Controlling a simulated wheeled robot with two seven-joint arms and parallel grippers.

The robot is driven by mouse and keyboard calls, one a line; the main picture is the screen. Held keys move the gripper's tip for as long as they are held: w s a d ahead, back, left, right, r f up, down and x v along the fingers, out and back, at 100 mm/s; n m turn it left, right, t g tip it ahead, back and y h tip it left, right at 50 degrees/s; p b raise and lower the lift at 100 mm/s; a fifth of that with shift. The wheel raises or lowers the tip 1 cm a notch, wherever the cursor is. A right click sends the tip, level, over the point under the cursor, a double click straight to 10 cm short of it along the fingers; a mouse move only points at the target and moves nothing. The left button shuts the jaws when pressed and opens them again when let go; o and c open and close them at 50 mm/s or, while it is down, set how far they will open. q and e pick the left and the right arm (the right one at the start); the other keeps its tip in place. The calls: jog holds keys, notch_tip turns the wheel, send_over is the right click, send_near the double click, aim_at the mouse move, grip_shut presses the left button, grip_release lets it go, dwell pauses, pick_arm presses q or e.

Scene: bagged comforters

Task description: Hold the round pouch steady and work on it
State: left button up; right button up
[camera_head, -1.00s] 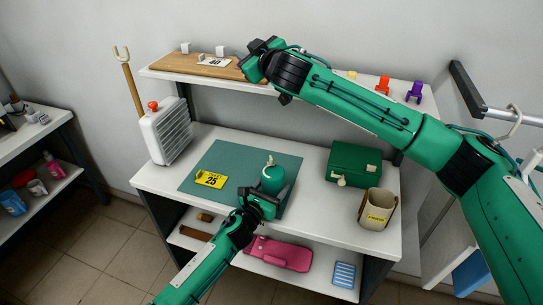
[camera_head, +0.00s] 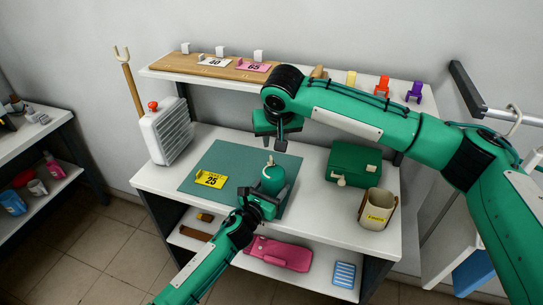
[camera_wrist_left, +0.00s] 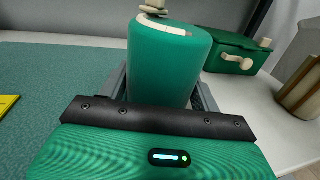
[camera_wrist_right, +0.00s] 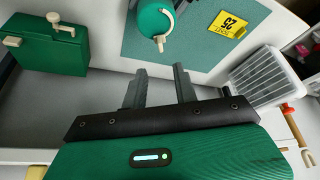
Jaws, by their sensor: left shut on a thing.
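The round pouch (camera_head: 272,179) is a green upright cylinder with a pale rim and a cream pull on top. It stands on the teal mat (camera_head: 215,160) on the table. My left gripper (camera_head: 266,199) is shut on the pouch's near side, and the pouch also fills the middle of the left wrist view (camera_wrist_left: 168,62). My right gripper (camera_head: 281,143) points down above and behind the pouch, apart from it. In the right wrist view its two fingers (camera_wrist_right: 160,85) stand apart with nothing between them, and the pouch (camera_wrist_right: 155,22) shows beyond.
A yellow 25 tag (camera_head: 210,179) lies on the mat's left. A green box (camera_head: 353,163) and a beige cup (camera_head: 377,208) stand to the right, a white grille unit (camera_head: 167,132) to the left. The upper shelf (camera_head: 330,84) carries tags and coloured clips behind my right arm.

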aim_at(271, 158)
jog(key=x, duration=1)
jog(key=shift+w+f, duration=0.1)
grip_shut()
